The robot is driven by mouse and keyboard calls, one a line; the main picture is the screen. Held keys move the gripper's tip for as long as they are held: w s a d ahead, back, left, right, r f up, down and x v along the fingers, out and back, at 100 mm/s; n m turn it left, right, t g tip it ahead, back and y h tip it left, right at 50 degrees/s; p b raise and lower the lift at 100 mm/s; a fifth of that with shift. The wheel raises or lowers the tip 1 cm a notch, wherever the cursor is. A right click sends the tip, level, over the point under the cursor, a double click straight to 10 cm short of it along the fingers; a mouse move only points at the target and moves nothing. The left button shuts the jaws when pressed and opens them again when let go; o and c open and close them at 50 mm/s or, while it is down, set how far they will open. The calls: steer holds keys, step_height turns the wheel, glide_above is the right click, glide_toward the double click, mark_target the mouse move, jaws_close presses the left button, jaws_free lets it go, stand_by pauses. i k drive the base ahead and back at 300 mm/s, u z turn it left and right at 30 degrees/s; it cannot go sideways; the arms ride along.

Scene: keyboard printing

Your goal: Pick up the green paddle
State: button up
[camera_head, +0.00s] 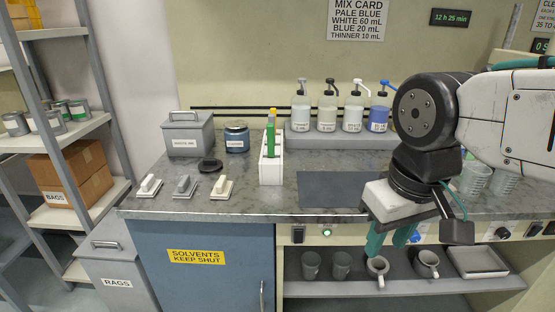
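The green paddle (269,140) stands upright in a narrow white holder (271,172) on the worktop, left of centre. Its top end shows a yellow-orange patch, and its lower part is hidden in the holder. My gripper (390,241) hangs at the right, over the front edge of the worktop, well right of the paddle and apart from it. Its two teal fingers point down with a gap between them, and I see nothing held there.
Pump bottles (353,112) stand on a grey base behind. A dark mat (332,189) lies right of the holder. Three small handled tools (185,186), a black lid (210,165), a blue jar (237,138) and a grey bin (187,134) are at left. Mugs (377,268) stand on the shelf below.

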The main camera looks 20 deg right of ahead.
mark_target(269, 127)
steer(key=u, duration=0.05)
steer(key=i, duration=1.05)
steer(key=z, duration=0.6)
